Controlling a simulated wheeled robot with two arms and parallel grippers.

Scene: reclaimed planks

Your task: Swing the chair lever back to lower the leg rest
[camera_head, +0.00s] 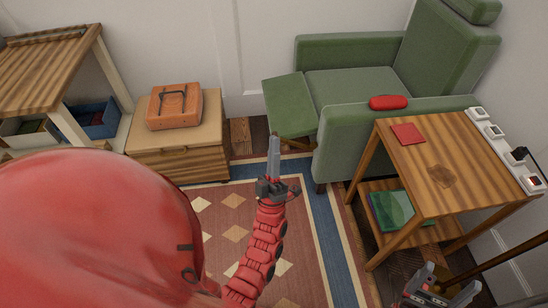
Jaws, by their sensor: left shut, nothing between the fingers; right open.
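The green armchair (352,142) stands against the back wall, its front to the left. Its leg rest (290,104) is out in front of the seat (350,88), raised off the floor and roughly level. I cannot make out the chair lever; the near side of the chair is partly hidden by the side table. My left gripper (274,142) is shut and empty, pointing away over the rug, just below the leg rest in the picture; I cannot tell if it touches anything. My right gripper (448,288) is open at the bottom right edge, near the side table.
A wooden side table (460,168) with a red cloth, a green item below and a power strip (502,145) stands right. A red case (388,102) lies on the armrest. An orange case (174,106) sits on a low cabinet (180,160). The patterned rug (330,245) is clear.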

